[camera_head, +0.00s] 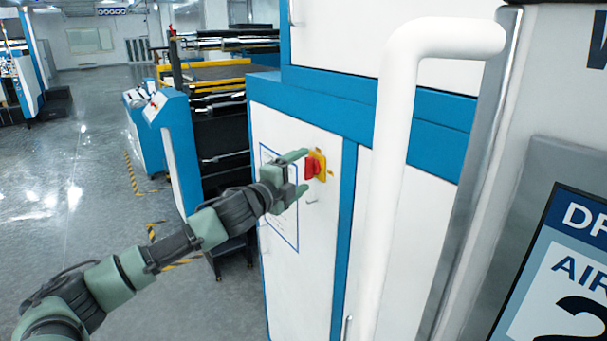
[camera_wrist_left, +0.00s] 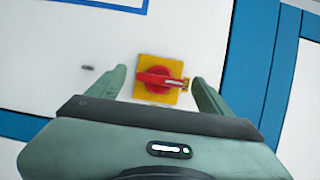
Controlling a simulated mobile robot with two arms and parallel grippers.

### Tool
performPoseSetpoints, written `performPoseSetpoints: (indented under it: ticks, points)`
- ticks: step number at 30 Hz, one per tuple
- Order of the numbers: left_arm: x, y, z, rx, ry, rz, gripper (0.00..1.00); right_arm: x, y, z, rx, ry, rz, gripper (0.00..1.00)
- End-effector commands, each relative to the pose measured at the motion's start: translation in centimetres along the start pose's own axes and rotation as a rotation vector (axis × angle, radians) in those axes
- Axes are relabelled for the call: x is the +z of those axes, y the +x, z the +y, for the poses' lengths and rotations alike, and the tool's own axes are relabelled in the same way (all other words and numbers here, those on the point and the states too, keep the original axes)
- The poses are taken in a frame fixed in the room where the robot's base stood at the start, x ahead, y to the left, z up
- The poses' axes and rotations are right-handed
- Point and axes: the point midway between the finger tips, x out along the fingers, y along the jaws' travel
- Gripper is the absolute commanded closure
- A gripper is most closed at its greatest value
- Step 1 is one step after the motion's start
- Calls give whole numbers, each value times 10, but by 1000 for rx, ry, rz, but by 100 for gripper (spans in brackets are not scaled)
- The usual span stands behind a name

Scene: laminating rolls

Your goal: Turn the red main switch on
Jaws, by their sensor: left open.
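The red main switch (camera_head: 311,167) is a red rotary knob on a yellow square plate (camera_head: 321,165), mounted on a white cabinet door. In the left wrist view the red knob (camera_wrist_left: 158,79) sits on its yellow plate (camera_wrist_left: 148,94), with its handle lying roughly level in the picture. My left gripper (camera_head: 300,172) is open in front of the switch. In the left wrist view its two fingers (camera_wrist_left: 160,85) stand to the left and right of the plate, with visible gaps. Whether the fingertips reach the knob's depth cannot be told. My right gripper is not in view.
A large white handle bar (camera_head: 398,170) stands close on the right, beside a grey panel with a blue sign (camera_head: 565,270). Blue and white consoles (camera_head: 172,140) stand left of the cabinet. The grey floor (camera_head: 70,190) at left is open.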

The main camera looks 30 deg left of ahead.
Motion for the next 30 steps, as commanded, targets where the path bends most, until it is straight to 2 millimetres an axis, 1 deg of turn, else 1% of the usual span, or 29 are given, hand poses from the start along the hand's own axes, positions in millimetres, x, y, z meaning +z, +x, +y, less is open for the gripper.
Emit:
performPoseSetpoints:
  ticks: [1,6,8,12,17,30]
  points:
    - [0,-10,8,2,6,2,20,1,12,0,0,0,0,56]
    - [-2,-41,9,4,9,4,20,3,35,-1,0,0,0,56]
    - [1,-48,8,4,5,-1,20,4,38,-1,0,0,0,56]
    - [0,-59,5,2,1,1,20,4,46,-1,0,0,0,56]
    - [-1,-63,1,0,-1,3,20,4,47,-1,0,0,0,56]
    - [-1,-63,0,0,-1,2,20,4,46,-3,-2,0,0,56]
